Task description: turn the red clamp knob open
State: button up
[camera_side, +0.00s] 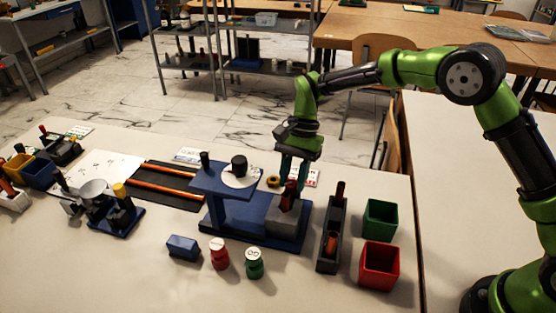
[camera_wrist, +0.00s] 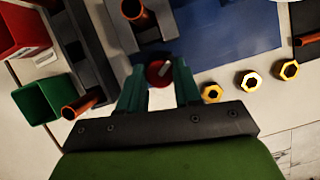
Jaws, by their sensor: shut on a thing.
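The red clamp knob (camera_wrist: 154,73) with a pale mark on top sits between the two green fingers of my gripper (camera_wrist: 160,86) in the wrist view. The fingers are shut on it, one at each side. In the side view my gripper (camera_side: 295,178) points down at the grey block (camera_side: 285,222) on the blue rig base (camera_side: 236,227). There the knob is largely hidden by the fingers. A red-orange cylinder (camera_wrist: 134,10) stands in the grey block close to the knob in the wrist view.
A raised blue platform (camera_side: 212,182) with a dark cylinder stands left of my gripper. A dark rack (camera_side: 325,258), a green box (camera_side: 380,218) and a red box (camera_side: 379,266) stand to the right. Several yellow nuts (camera_wrist: 250,80) lie beside the base. Red and green weights (camera_side: 254,264) stand in front.

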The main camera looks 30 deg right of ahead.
jog(key=n+h, duration=0.1)
jog(key=n, duration=0.1)
jog(key=n+g, duration=0.1)
jog(key=n, duration=0.2)
jog(key=shift+w+a+n+h, duration=0.1)
jog(key=shift+a+n+h, duration=0.05)
jog(key=shift+n+h, duration=0.2)
jog(key=n+h, duration=0.1)
jog(key=n, duration=0.1)
jog(key=n+h, duration=0.1)
jog(key=n, duration=0.1)
jog(key=shift+a+n+g, duration=0.1)
jog(key=shift+n+g, duration=0.2)
jog(key=shift+n, duration=0.35)
jog(key=o, duration=1)
jog(key=shift+o, duration=0.2)
jog(key=v, duration=0.7)
jog(key=shift+r, duration=0.2)
jog(key=shift+w+a, duration=0.1)
jog(key=shift+w, duration=0.05)
